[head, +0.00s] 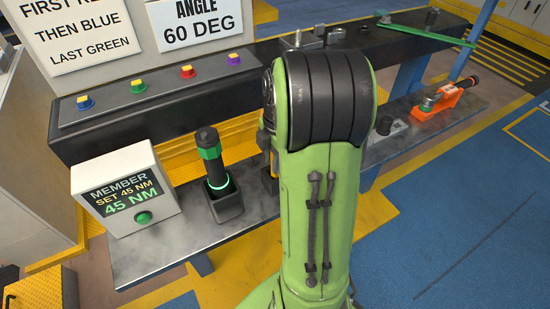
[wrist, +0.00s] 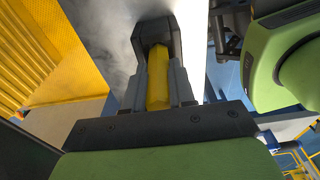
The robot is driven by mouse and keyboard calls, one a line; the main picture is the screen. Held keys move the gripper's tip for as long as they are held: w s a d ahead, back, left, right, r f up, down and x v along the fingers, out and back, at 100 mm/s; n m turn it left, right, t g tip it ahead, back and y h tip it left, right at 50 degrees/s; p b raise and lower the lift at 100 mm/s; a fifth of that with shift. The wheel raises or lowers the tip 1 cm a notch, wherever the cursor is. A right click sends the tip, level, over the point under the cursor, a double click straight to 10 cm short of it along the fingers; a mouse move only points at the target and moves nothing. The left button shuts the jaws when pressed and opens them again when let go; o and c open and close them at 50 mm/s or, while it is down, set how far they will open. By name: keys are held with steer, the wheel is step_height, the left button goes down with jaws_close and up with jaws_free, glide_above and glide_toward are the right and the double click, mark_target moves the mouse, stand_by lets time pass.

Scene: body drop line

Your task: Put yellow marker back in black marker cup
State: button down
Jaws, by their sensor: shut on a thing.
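In the wrist view the yellow marker (wrist: 157,80) lies lengthwise between the two grey fingers of my gripper (wrist: 156,50), which is shut on it. A dark shape surrounds the marker's far end; I cannot tell whether this is fingertips alone or also the black marker cup. In the head view my arm hides most of my gripper. A small yellow piece, likely the marker (head: 264,141), shows at the arm's left edge above the grey bench. A dark piece below it, possibly the cup (head: 270,183), is mostly hidden, so I cannot tell whether the marker is inside.
A black-and-green tool (head: 208,151) stands in a dark holder (head: 227,206) left of my arm. A white torque display box (head: 122,190) is further left. A black rail with coloured buttons (head: 186,72) runs behind. An orange tool holder (head: 447,96) is at the right.

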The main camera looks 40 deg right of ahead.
steer(key=shift+f+b, duration=0.6)
steer(key=shift+f, duration=0.1)
steer(key=c, duration=0.9)
jaws_free()
steer(key=shift+o, duration=0.2)
steer(key=r+p, duration=0.6)
steer(key=r, duration=0.1)
steer(key=shift+s+d+r, duration=0.1)
steer(key=shift+d, duration=0.15)
